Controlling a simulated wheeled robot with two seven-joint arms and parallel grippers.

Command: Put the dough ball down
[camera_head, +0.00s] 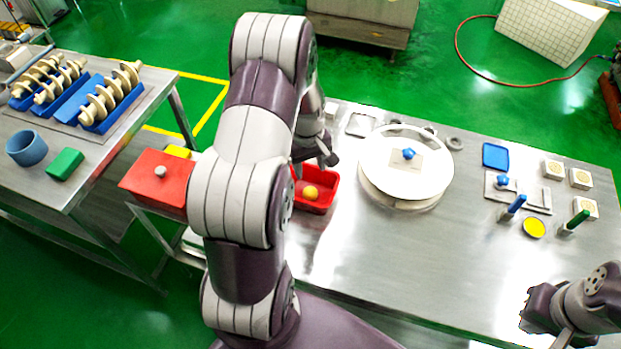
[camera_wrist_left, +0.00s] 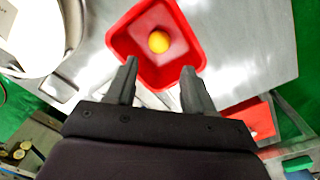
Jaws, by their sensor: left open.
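The dough ball (camera_head: 309,193) is orange-yellow and lies in a red tray (camera_head: 325,205) on the steel table. In the left wrist view the ball (camera_wrist_left: 159,41) sits on the floor of the red tray (camera_wrist_left: 118,38), apart from its walls. My left gripper (camera_wrist_left: 158,68) is open and empty, with its fingertips over the near edge of the tray, short of the ball. In the head view my left gripper (camera_head: 325,160) shows at the tray's back edge, partly hidden by my arm. My right arm shows at the bottom right; its fingers cannot be made out.
A round white turntable (camera_head: 385,180) stands right of the tray, with a blue knob (camera_head: 408,154) on it. Blue and green handled tools, a yellow disc (camera_head: 534,227) and small blocks are at the right. The table's front middle is clear.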

